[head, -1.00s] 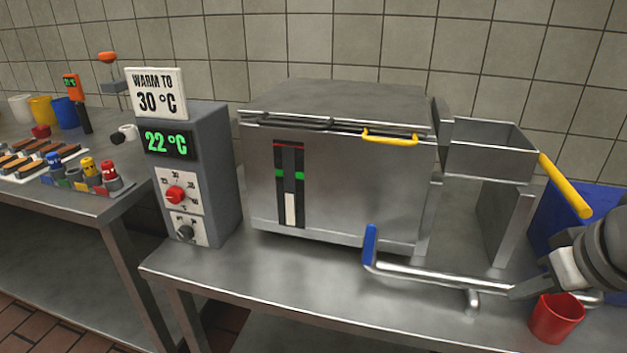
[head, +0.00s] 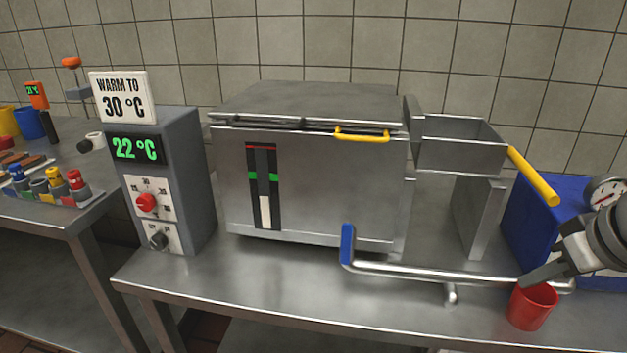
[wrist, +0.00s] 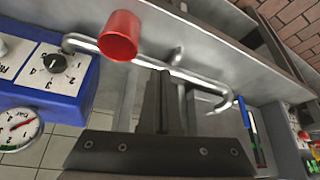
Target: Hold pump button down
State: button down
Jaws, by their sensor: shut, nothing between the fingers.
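My gripper (head: 528,282) is shut and empty at the right of the head view, just above the red cup (head: 533,308) and over the pipe. In the wrist view its dark fingers (wrist: 161,100) are together, and the red cup (wrist: 118,38) is beyond them. A blue box (head: 540,215) stands at the right, partly hidden by my arm, with a round gauge (head: 606,191) on it. In the wrist view the blue box (wrist: 75,100) shows a black knob (wrist: 55,63) on a numbered white panel. I cannot make out a pump button.
A steel tank (head: 325,190) with a yellow lid handle stands mid-bench. A bent pipe (head: 420,270) with a blue-ended lever (head: 347,245) runs before it. A grey control box (head: 165,180) reads 22 °C under a "WARM TO 30 °C" sign. A yellow handle (head: 533,176) juts out right.

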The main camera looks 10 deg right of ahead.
jog(key=s+d+f+p, duration=0.1)
jog(key=d+p, duration=0.4)
jog(key=d, duration=1.4)
jog(key=s+d+f+p, duration=0.1)
jog(key=d+p, duration=0.4)
jog(key=d, duration=1.4)
jog(key=shift+d+f, duration=0.3)
jog(key=shift+f, duration=0.6)
dwell(2.0)
jog(key=shift+s, duration=0.1)
jog(key=shift+s+a+b, duration=0.3)
jog(key=shift+s+b, duration=0.1)
jog(key=shift+s, duration=0.4)
jog(key=shift+s+a+b, duration=0.3)
jog(key=shift+s+b, duration=0.15)
jog(key=shift+s, duration=0.3)
jog(key=shift+s+a+b, duration=0.3)
jog(key=shift+s+b, duration=0.1)
jog(key=shift+s, duration=0.4)
jog(key=shift+s, duration=0.1)
